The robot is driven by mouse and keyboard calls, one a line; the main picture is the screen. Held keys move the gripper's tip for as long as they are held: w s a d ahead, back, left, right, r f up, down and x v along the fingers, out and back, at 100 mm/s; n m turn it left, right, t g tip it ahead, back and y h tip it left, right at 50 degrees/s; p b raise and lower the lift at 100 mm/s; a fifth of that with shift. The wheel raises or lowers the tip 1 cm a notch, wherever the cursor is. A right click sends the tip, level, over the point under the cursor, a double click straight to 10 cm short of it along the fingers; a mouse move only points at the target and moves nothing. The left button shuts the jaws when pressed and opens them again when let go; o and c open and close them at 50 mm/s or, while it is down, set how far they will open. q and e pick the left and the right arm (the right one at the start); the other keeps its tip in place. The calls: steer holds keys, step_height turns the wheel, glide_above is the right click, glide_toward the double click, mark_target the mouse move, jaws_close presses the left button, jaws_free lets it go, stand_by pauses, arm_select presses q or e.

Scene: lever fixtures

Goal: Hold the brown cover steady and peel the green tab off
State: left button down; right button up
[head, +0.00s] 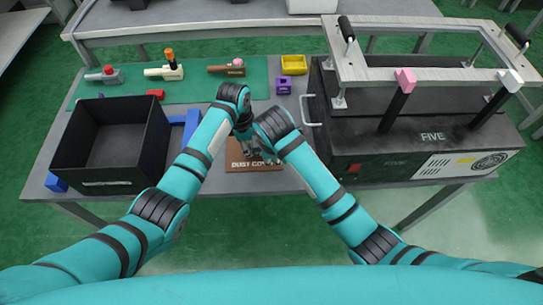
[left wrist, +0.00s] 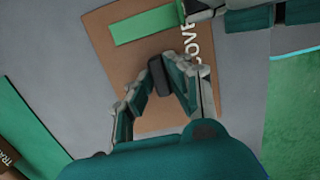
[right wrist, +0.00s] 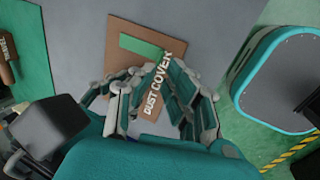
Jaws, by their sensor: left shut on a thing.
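The brown cover (head: 240,167), lettered "DUST COVER", lies flat on the grey table; it also shows in the left wrist view (left wrist: 105,45) and right wrist view (right wrist: 118,60). The green tab (left wrist: 146,25) is a flat strip across the cover; in the right wrist view (right wrist: 140,46) it lies above the lettering. My left gripper (left wrist: 160,72) is shut on a dark knob (left wrist: 158,78) on the cover. My right gripper (right wrist: 153,70) is open over the lettering, its fingertips near the tab's right end. Contact there is unclear. My arms hide much of the cover in the head view.
A black bin (head: 110,150) stands at left. A black machine (head: 430,140) marked "FIVE", with a lever frame above, stands close at right. Several small fixtures lie on a green mat (head: 130,75) behind, with a yellow bin (head: 293,64) and purple block (head: 284,86).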

mark_target(271, 164)
steer(key=shift+x, duration=2.5)
jaws_close()
steer(key=shift+r, duration=0.75)
arm_select(q)
steer(key=shift+f, duration=0.1)
arm_select(e)
steer(key=shift+w+r, duration=0.1)
steer(key=shift+r, duration=0.95)
arm_select(q)
steer(key=shift+s+f, duration=0.15)
steer(key=shift+s, duration=0.1)
arm_select(e)
steer(key=shift+w+r, duration=0.15)
steer(key=shift+r, duration=0.95)
